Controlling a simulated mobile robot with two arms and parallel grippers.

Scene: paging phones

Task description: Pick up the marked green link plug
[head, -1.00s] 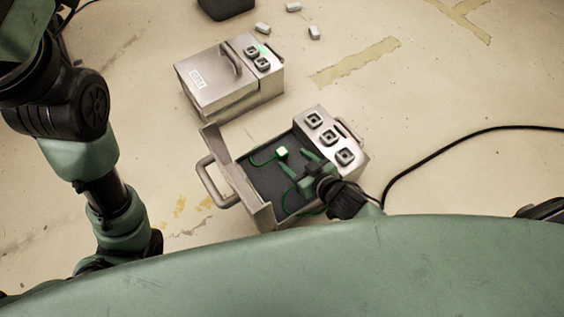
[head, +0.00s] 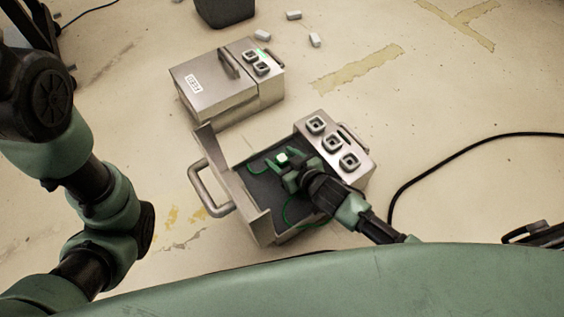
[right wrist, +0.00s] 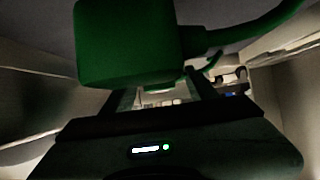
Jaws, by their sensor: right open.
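The marked green link plug (head: 282,158) shows as a small, bright white-green block in the open case (head: 258,222), with a green cable curving left from it. My right gripper (head: 284,163) reaches into the case from the lower right. Its open fingers are on either side of the plug or just short of it; I cannot tell whether they touch it. In the right wrist view a large green plug body (right wrist: 125,45) with a thick cable fills the upper part, close to the camera; I cannot tell which plug it is. My left gripper is out of view.
The open case has a handle (head: 208,188), raised walls and a panel of square sockets (head: 332,142). A closed metal case (head: 215,85) with a green light stands behind it. Small pale blocks (head: 315,40) and a black cable (head: 440,155) lie on the floor.

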